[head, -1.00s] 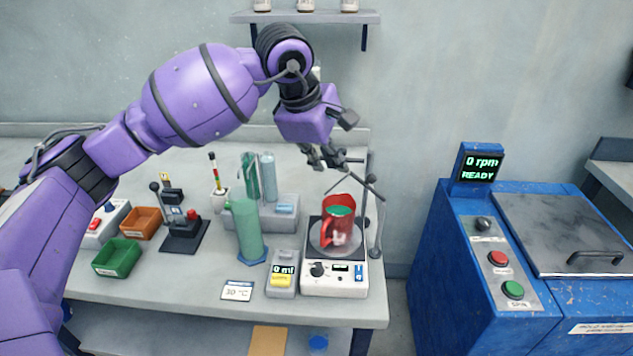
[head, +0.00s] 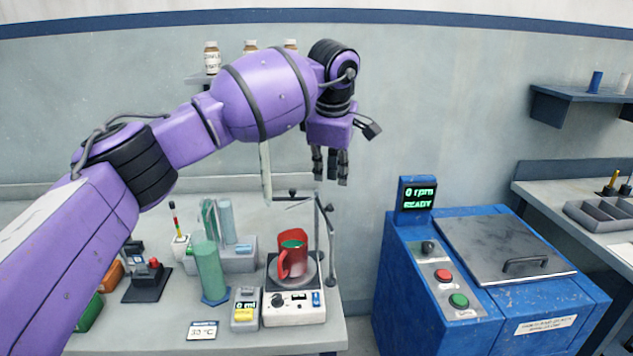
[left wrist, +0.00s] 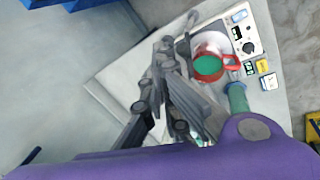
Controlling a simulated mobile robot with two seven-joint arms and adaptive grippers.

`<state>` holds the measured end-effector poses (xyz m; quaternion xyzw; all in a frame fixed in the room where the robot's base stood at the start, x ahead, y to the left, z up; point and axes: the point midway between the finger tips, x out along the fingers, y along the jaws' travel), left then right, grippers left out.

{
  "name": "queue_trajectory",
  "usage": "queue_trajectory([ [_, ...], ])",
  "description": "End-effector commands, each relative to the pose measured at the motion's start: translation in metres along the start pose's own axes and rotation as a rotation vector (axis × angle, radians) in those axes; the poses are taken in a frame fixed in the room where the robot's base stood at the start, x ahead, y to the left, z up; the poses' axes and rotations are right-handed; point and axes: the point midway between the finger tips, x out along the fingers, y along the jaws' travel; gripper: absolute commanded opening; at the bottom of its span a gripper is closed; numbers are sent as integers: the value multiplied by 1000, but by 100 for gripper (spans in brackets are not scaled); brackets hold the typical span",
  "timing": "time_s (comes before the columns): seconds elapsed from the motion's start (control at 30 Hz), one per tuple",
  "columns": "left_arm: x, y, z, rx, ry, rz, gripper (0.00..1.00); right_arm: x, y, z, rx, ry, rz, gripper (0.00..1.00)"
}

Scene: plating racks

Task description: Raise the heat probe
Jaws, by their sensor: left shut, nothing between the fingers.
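A red mug (head: 289,262) with green liquid stands on the white hotplate (head: 294,308). The mug also shows in the left wrist view (left wrist: 208,67). A thin stand (head: 322,235) with dark knobs and a cross arm rises behind and right of the hotplate. A pale upright strip (head: 266,172) shows above and left of the mug; I cannot tell whether it is the heat probe. My left gripper (head: 331,181) is shut and empty, pointing down above the stand, apart from the mug. Its dark fingers show in the left wrist view (left wrist: 165,92). My right gripper is not in view.
A green cylinder (head: 211,272), a small meter (head: 245,309) and a temperature card (head: 202,331) stand left of the hotplate. A blue machine (head: 430,275) with buttons stands right, across a gap. A bottle shelf hangs behind my arm.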

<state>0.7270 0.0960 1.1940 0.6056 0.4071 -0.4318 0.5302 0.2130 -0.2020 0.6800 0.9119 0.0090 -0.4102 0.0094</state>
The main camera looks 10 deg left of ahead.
Motion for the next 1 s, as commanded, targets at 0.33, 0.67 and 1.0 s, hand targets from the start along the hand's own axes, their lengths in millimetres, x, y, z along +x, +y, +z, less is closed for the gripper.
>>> queue_trajectory([
  [0.33,3,5,4,16,51,-23,0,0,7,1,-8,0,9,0],
  [0.67,3,5,4,16,49,-22,0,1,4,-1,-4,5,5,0],
  [1.0,3,5,4,16,49,-22,0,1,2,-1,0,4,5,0],
])
